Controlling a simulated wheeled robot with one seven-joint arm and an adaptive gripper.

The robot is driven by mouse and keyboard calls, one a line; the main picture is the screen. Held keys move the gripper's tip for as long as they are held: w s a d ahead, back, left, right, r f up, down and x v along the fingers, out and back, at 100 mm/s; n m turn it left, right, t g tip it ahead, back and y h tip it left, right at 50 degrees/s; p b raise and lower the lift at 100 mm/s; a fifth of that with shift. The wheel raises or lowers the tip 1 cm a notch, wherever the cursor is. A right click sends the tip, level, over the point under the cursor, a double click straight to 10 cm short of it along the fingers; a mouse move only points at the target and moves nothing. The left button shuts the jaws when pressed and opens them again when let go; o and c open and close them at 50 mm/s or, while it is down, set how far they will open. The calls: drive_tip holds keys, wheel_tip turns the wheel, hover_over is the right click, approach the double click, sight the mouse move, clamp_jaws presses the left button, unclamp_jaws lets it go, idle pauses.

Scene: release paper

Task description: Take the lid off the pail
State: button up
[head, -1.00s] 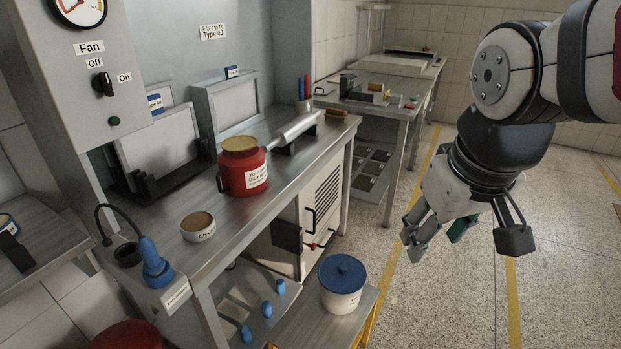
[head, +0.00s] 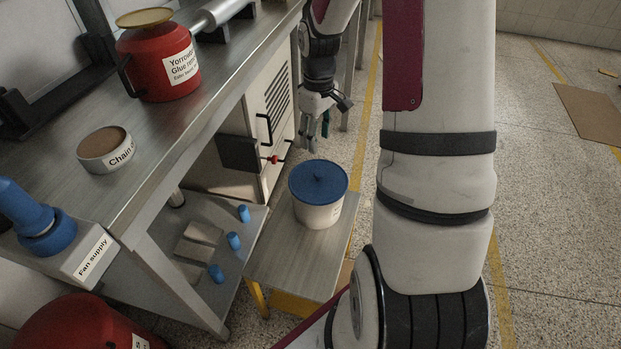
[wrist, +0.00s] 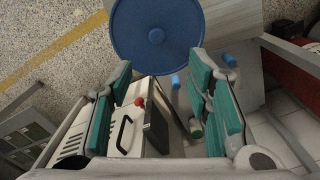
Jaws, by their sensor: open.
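The white pail (head: 317,213) stands upright on a low step stool beside the workbench.
The stool top (head: 290,265) has bare room in front of the pail. The workbench (head: 180,130) at left carries a red glue pot (head: 150,85) and a tin (head: 105,152). A cabinet (head: 268,110) with handles stands close behind the pail. The floor at right is open.

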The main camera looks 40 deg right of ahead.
sight(318, 173)
drive_tip(key=f+b, duration=0.1)
drive_tip(key=f, duration=0.3)
drive_tip(key=f+b, duration=0.2)
drive_tip(key=f, duration=0.3)
drive_tip(key=f+b, duration=0.1)
drive_tip(key=f, duration=0.3)
drive_tip(key=shift+d+f+b, duration=0.3)
drive_tip(key=shift+r, duration=0.1)
clamp_jaws()
